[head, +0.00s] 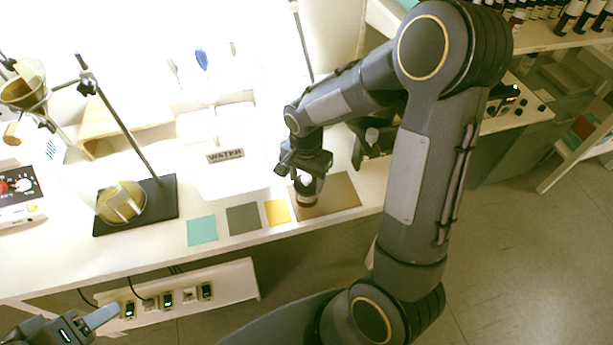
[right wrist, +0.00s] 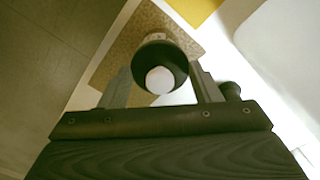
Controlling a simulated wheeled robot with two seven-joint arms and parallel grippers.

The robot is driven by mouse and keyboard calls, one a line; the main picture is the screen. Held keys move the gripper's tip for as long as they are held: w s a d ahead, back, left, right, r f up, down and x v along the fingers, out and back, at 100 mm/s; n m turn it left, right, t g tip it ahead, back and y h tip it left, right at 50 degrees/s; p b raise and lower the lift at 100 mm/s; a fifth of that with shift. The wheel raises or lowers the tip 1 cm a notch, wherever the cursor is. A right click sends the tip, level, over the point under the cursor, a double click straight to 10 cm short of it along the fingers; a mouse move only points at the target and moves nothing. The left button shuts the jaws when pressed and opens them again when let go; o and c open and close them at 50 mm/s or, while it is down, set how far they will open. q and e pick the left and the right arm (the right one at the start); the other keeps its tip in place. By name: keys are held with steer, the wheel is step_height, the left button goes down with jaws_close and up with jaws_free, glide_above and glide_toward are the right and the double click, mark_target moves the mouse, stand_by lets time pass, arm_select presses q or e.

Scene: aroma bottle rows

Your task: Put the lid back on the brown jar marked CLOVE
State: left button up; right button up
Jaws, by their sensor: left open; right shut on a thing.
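The jar (head: 307,201), small and brown with a pale band, stands on the brown mat at the bench's front edge. Its lettering is too small to read. My right gripper (head: 306,178) is directly above it. In the right wrist view the gripper (right wrist: 160,72) is shut on a dark round lid (right wrist: 158,55) with a pale round knob (right wrist: 160,80). The jar's pale band (right wrist: 155,37) shows just beyond the lid. I cannot tell whether lid and jar touch. My left gripper (head: 98,318) is open and empty at the lower left, below the bench.
The brown mat (head: 340,193) lies beside yellow (head: 277,212), grey (head: 243,218) and teal (head: 201,231) squares. A dark stand base (head: 160,205) with a glass vessel is at left. A small dark object (right wrist: 231,90) shows beside the right finger.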

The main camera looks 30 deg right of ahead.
stand_by(0.7)
steer(key=o, duration=1.4)
steer(key=shift+r+p, duration=2.65)
steer(key=shift+r, duration=0.85)
jaws_close()
